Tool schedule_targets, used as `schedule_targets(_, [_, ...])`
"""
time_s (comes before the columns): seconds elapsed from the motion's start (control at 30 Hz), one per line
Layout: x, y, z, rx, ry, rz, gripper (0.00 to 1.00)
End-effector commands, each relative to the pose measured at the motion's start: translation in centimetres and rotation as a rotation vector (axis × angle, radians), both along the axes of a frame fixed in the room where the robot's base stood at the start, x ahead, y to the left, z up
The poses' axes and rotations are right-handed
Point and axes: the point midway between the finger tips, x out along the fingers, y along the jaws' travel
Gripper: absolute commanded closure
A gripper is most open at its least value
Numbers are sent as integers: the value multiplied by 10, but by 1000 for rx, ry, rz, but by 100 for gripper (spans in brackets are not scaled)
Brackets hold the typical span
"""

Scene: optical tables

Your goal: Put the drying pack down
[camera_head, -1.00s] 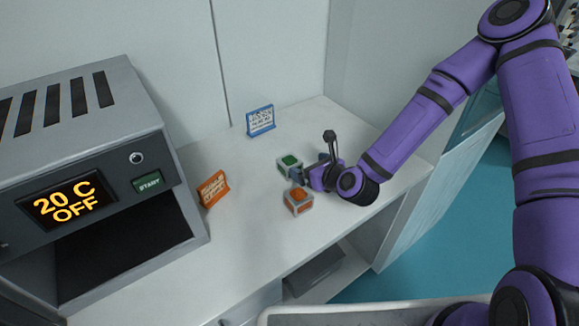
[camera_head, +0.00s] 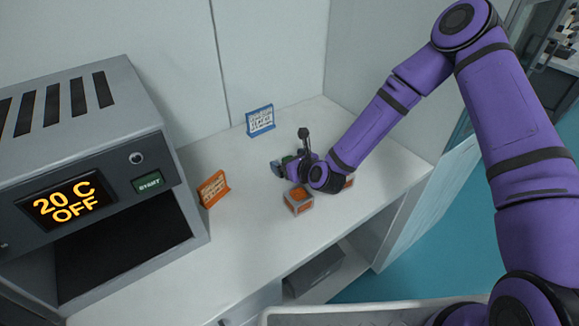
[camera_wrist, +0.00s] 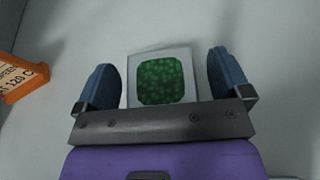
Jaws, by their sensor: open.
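A small pale box with a green beaded window, a drying pack, stands between my fingers in the wrist view (camera_wrist: 160,80). In the head view only a bit of its green top (camera_head: 288,159) shows, behind my gripper (camera_head: 284,168). The dark blue fingers are spread on both sides of the pack, with a visible gap at each side, in the wrist view (camera_wrist: 163,88). The pack appears to be on the white worktop (camera_head: 245,235). A similar pack with orange windows (camera_head: 299,200) stands in front of my gripper.
Another orange-windowed pack (camera_head: 349,182) is partly hidden behind my wrist. An orange sign (camera_head: 213,189) stands left, also in the wrist view (camera_wrist: 20,76); a blue sign (camera_head: 260,121) stands at the back. A grey oven (camera_head: 90,170) reading "20 C OFF" is at left. The front left worktop is clear.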

Motion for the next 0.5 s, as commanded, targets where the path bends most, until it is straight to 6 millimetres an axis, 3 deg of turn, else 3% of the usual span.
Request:
schedule_targets(0.17, [0, 0, 0, -1, 1, 0, 4])
schedule_targets(0.4, [0, -1, 0, -1, 1, 0, 59])
schedule_targets(0.5, [0, 0, 0, 0, 0, 0, 66])
